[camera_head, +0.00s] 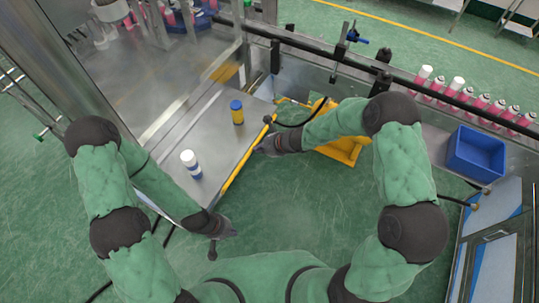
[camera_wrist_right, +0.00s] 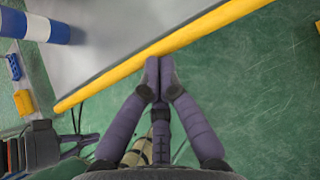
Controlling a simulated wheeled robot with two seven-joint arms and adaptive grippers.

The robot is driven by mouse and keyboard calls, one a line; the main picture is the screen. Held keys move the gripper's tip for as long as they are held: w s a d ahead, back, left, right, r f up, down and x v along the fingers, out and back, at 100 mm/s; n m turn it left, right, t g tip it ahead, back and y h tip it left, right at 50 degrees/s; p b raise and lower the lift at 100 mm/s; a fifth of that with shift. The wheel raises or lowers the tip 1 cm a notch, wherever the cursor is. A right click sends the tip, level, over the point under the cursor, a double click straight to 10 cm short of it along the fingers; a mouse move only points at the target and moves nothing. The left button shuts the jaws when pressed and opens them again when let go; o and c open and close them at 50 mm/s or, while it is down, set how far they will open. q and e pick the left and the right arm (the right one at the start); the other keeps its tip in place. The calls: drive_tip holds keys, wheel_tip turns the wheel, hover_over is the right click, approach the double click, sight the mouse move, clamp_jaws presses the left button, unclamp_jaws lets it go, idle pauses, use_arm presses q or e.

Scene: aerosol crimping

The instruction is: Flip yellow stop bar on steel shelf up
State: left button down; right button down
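The yellow stop bar (camera_head: 243,167) runs along the open front edge of the steel shelf (camera_head: 213,128). In the right wrist view the stop bar (camera_wrist_right: 105,82) crosses diagonally beside the shelf's grey surface. My right gripper (camera_head: 260,149) is at the bar's far part, on its outer side. In the right wrist view its fingers (camera_wrist_right: 158,66) are together, with nothing seen between them. Their tips are at the bar's outer edge; I cannot tell whether they touch it. My left gripper (camera_head: 222,238) hangs off the shelf's near corner, and its finger opening is unclear.
A blue-and-yellow can (camera_head: 237,113) and a white-and-blue can (camera_head: 191,164) stand on the shelf. A yellow stand (camera_head: 343,147) is right of my right gripper. A blue bin (camera_head: 476,153) and a row of pink cans (camera_head: 465,95) are at the right. Green floor is free in front.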

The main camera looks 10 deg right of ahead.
use_arm(q)
drive_tip(key=shift+r+p, duration=0.9)
drive_tip(key=shift+r, duration=0.3)
use_arm(e)
drive_tip(key=shift+w+a+r+h, duration=0.3)
drive_tip(key=shift+w+a, duration=0.05)
drive_tip(key=shift+a, duration=0.25)
use_arm(q)
drive_tip(key=shift+r, duration=0.15)
use_arm(e)
drive_tip(key=shift+w+a, duration=0.1)
drive_tip(key=shift+w, duration=0.05)
